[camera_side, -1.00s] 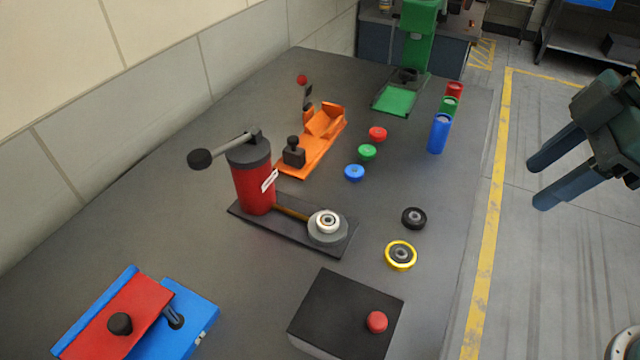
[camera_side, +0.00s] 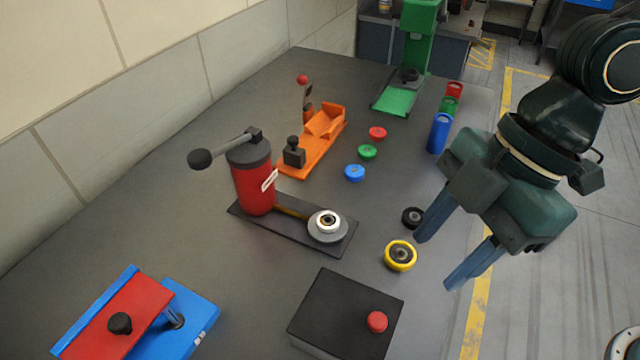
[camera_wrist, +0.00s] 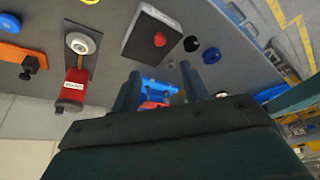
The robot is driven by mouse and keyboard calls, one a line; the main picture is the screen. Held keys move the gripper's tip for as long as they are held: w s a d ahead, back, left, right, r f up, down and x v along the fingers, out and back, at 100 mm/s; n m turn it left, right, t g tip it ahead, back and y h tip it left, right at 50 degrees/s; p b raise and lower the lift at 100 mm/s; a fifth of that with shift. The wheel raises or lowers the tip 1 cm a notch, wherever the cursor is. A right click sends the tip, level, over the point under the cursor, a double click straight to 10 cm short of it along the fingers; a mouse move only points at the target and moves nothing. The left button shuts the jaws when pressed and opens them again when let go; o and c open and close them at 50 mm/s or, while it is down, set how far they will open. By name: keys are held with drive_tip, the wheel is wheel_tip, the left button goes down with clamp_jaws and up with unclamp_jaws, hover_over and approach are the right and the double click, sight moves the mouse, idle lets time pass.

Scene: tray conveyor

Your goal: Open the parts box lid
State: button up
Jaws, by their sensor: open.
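The parts box appears to be the low box with a black top (camera_side: 335,305) and a pale side, at the front of the table in the side view. Its black lid lies flat and looks shut. A red knob (camera_side: 377,322) stands on the lid near its right edge. The wrist view shows the black lid (camera_wrist: 143,32) and red knob (camera_wrist: 160,39) too, beyond the fingers. My gripper (camera_side: 436,262) is open and empty, up and to the right of the box in the side view, apart from the knob. Its two fingers also show in the wrist view (camera_wrist: 160,78).
A yellow-rimmed wheel (camera_side: 401,256) and a black wheel (camera_side: 412,217) lie near my fingers. A red press (camera_side: 252,180) stands behind the box. A blue fixture with a red sloping plate (camera_side: 118,315) sits at front left. Bare table lies between fixture and box.

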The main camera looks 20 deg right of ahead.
sight(379, 319)
drive_tip(key=x, duration=1.3)
clamp_jaws()
